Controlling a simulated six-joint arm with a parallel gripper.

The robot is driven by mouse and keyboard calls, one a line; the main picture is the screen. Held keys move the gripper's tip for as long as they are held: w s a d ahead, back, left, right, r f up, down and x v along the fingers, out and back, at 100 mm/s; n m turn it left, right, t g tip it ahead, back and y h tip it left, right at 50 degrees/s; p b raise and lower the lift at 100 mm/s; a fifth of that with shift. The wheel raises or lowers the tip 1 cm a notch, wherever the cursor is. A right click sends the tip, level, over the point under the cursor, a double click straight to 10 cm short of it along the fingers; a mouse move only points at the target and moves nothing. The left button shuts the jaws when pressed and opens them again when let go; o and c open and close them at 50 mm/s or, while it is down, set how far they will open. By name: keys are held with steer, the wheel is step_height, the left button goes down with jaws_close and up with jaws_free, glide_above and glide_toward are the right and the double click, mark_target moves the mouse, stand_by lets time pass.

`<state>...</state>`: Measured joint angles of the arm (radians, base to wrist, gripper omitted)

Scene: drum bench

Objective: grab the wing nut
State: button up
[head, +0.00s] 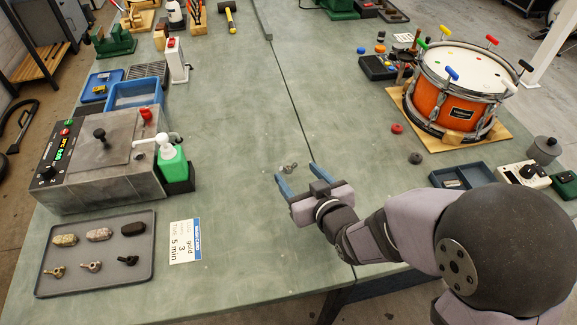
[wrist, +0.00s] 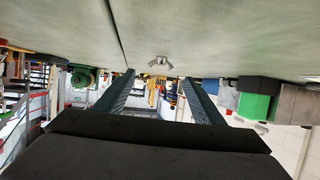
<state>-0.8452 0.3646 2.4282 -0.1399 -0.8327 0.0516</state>
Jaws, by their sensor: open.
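A small silver-grey wing nut (head: 288,168) lies on the green bench top in the head view, just beyond my fingertips. It also shows in the wrist view (wrist: 160,62), against the bench surface and roughly midway between my two fingers. My gripper (head: 297,171) is open and empty, with its blue fingers reaching toward the wing nut. In the wrist view my gripper (wrist: 158,77) has its fingers spread wide, one on each side of the nut's line. The fingers do not appear to touch the nut.
A machine with a lid (head: 95,150) stands at left. An orange drum (head: 447,97) stands at right. The bench around the nut is clear apart from a dark seam.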

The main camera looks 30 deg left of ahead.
mark_target(289, 165)
steer(key=shift+p+x, duration=0.6)
steer(key=shift+x, duration=2)
steer(key=shift+d+f, duration=0.1)
steer(key=c, duration=1.1)
